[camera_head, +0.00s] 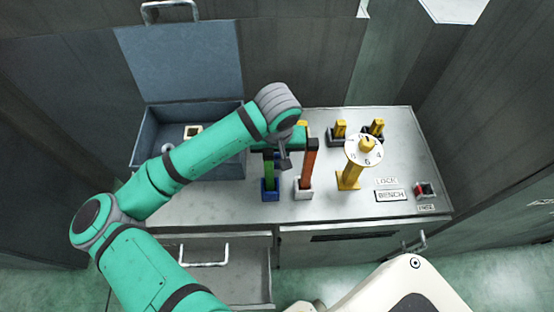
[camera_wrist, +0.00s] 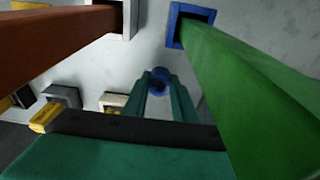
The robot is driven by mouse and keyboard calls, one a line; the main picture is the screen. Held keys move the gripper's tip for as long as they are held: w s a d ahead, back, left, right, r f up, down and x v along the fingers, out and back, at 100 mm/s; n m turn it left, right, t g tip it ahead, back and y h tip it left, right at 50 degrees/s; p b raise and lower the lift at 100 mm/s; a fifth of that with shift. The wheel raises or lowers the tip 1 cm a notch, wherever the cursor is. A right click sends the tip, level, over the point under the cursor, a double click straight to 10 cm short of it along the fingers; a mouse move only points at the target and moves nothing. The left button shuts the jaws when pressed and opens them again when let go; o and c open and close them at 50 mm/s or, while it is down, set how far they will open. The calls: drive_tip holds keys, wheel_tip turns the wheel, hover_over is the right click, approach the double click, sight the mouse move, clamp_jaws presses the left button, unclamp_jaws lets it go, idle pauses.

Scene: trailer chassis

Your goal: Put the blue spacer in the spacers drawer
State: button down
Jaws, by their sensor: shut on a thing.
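In the wrist view, the blue spacer (camera_wrist: 160,77) is a small ring between the tips of my gripper (camera_wrist: 161,88), which is shut on it. In the head view, my gripper (camera_head: 284,161) points down over the bench between a green post and a red post. The spacer is hidden there, and I cannot tell its height above the bench. An open drawer (camera_head: 258,276) with a metal handle shows below the bench front at left, partly behind my arm. I can read no label on it.
The green post (camera_head: 269,172) stands in a blue base, and the red post (camera_head: 308,162) in a white base, both close to my gripper. A numbered dial (camera_head: 364,149) stands to the right. An open blue-grey box (camera_head: 147,139) is at left.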

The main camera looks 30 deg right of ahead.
drive_tip(key=shift+w+f, duration=0.1)
drive_tip(key=shift+f, duration=0.65)
drive_tip(key=shift+f, duration=0.1)
drive_tip(key=c, duration=1.5)
unclamp_jaws()
drive_tip(key=shift+f, duration=0.1)
drive_tip(key=shift+o, duration=0.2)
drive_tip(key=shift+w+a, duration=0.1)
drive_tip(key=shift+w, duration=0.1)
